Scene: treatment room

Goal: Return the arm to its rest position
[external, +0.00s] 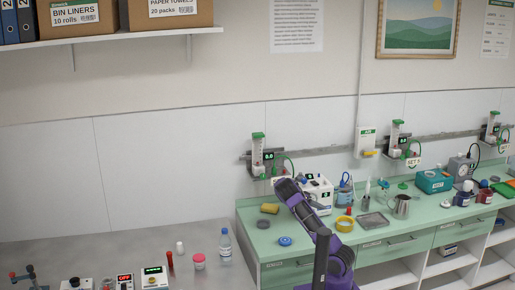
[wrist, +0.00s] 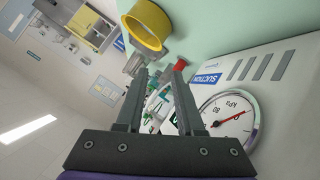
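My purple-and-black arm (external: 322,240) rises from the bottom of the external view and reaches over the green counter, with its upper part in front of the white suction unit (external: 318,190). In the wrist view my gripper (wrist: 159,78) has its two dark fingers apart, with only background showing between them. The suction unit (wrist: 250,85), with its round kPa gauge (wrist: 228,118), is close on the right of the fingers. A yellow ring (wrist: 146,27) is beyond the fingertips. The fingertips cannot be made out in the external view.
The green counter (external: 262,248) also holds a blue lid (external: 285,241), a yellow roll (external: 270,208), a metal jug (external: 402,207) and a tray (external: 372,220). A grey table (external: 110,255) at left carries a water bottle (external: 225,245) and small devices. A wall rail with regulators is behind.

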